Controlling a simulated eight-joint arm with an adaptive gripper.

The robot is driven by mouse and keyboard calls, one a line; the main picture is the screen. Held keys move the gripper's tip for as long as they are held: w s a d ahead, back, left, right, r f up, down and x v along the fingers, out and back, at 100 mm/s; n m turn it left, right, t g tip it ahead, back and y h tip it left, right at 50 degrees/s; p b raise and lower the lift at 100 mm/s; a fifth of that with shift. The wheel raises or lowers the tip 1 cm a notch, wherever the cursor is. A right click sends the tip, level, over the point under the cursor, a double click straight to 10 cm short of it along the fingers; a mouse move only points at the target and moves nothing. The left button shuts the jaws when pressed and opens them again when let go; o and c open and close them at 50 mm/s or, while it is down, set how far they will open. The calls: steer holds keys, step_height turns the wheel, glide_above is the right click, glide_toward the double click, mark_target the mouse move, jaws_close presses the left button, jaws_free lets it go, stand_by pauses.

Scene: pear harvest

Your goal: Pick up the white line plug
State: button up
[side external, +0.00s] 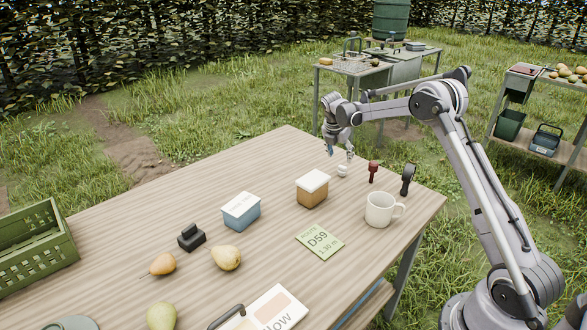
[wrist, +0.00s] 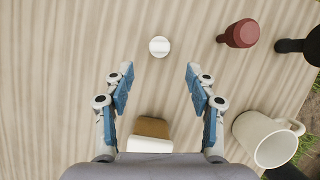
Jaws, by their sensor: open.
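The white line plug (side external: 342,170) is a small round white piece on the wooden table, toward its far right part. In the wrist view the plug (wrist: 159,46) shows as a white disc with a faint line across it, just beyond and between the fingertips. My gripper (side external: 340,152) is above the table close to the plug. In the wrist view my gripper (wrist: 159,72) is open, with its blue-padded fingers spread wide and nothing between them. One finger partly overlaps the area by the plug in the side view.
A dark red plug-like piece (wrist: 240,33) and a black-handled tool (side external: 408,179) stand right of the plug. A cream mug (side external: 379,210) and a brown box with white lid (side external: 312,192) are nearer. A blue box (side external: 241,212), pears (side external: 226,257) and a green crate (side external: 38,250) are left.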

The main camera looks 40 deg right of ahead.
mark_target(342, 167)
steer(key=x, duration=0.9)
steer(key=shift+d+r, duration=0.15)
steer(key=shift+d, duration=0.05)
steer(key=shift+c, duration=0.3)
steer(key=c, duration=0.8)
